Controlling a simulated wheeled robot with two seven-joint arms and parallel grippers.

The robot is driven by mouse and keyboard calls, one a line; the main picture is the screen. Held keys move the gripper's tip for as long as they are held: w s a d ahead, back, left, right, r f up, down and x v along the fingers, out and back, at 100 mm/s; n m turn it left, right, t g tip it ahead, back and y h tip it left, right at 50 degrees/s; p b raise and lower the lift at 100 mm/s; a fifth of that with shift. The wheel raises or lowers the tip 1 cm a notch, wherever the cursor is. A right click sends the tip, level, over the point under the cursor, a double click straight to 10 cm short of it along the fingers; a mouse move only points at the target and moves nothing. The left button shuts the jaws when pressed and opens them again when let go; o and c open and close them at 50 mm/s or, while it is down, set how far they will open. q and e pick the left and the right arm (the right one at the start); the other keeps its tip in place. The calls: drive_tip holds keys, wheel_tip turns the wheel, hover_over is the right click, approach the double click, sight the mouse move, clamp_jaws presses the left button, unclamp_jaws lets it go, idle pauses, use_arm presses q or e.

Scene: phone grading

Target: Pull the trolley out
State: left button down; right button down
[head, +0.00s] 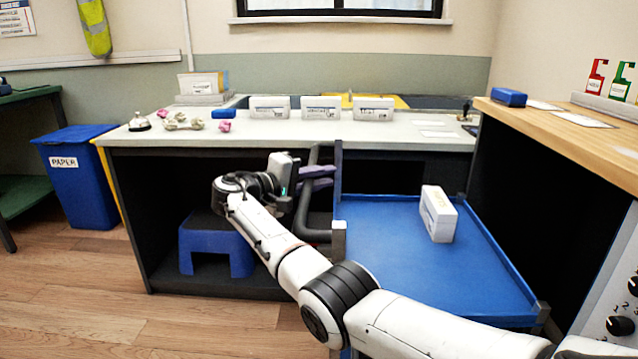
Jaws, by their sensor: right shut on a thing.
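The trolley (398,262) has a blue top with low rims and grey corner posts. It stands partly under the counter, right of centre. Its dark grey handle (302,222) rises at its left end. My right gripper (318,180) is shut on the upper part of the handle; the exact contact is partly hidden by the gripper body. My right arm crosses in front of the trolley and hides its near left side and lower part. A white box (438,213) with yellow lettering stands on the trolley top. My left gripper is not in view.
A blue step stool (216,243) sits under the counter (200,143) left of the handle. A blue paper bin (78,180) stands further left. A wooden-topped bench (570,130) borders the trolley on the right. The wood floor (110,290) at front left is clear.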

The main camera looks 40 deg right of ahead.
idle(0.3)
drive_tip(key=c, duration=1.6)
unclamp_jaws()
drive_tip(key=shift+c, duration=0.2)
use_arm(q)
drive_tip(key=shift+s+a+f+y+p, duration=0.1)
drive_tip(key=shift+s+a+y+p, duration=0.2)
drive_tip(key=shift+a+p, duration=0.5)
use_arm(e)
drive_tip(key=a+r, duration=0.1)
drive_tip(key=a, duration=0.9)
drive_tip(key=shift+s+a+r, duration=0.15)
drive_tip(key=shift+s+r, duration=0.05)
drive_tip(key=shift+s, duration=0.05)
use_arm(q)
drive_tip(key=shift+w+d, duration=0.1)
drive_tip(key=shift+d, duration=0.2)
